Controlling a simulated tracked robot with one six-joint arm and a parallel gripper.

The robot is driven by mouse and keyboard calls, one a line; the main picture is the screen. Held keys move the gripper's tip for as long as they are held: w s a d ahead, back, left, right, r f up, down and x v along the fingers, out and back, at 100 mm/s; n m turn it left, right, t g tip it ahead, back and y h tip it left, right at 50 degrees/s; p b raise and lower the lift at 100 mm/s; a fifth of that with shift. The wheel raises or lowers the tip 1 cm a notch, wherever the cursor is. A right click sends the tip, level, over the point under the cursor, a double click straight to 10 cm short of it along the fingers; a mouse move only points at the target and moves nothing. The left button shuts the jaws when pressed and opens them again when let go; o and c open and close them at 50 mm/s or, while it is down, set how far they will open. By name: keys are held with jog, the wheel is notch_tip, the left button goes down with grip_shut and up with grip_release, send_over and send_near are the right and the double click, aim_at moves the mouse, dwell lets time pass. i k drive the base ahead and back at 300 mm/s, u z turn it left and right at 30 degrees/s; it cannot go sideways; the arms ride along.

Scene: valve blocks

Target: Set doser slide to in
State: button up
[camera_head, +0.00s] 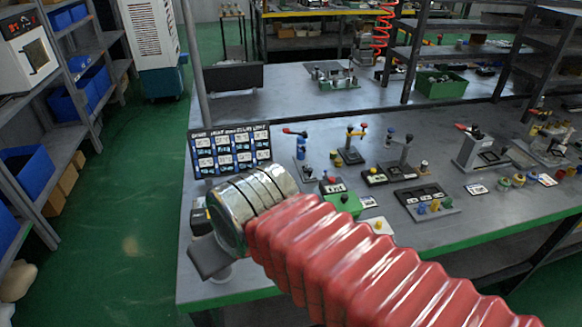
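My arm, in a red bellows sleeve with a shiny metal wrist, reaches from the lower right over the near left part of the workbench (460,215). My gripper (210,257) shows only in part as a dark grey piece below the metal wrist. Its fingertips cannot be made out, nor what lies between them. Several small valve blocks stand on the bench to the right of my wrist. I cannot tell which one is the doser slide or how its slide stands; my arm may hide it.
A dark board with picture cards (230,150) stands behind my wrist. A green block (343,204) is close right of the sleeve. A blue-topped post (301,150) and a grey lever stand (480,150) are farther back. The green floor (125,220) at left is clear.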

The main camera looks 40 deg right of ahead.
aim_at(309, 175)
jog(key=u, duration=1.1)
jog(key=k, duration=0.75)
jog(key=z, duration=1)
jog(key=i, duration=1)
jog(key=z, duration=0.05)
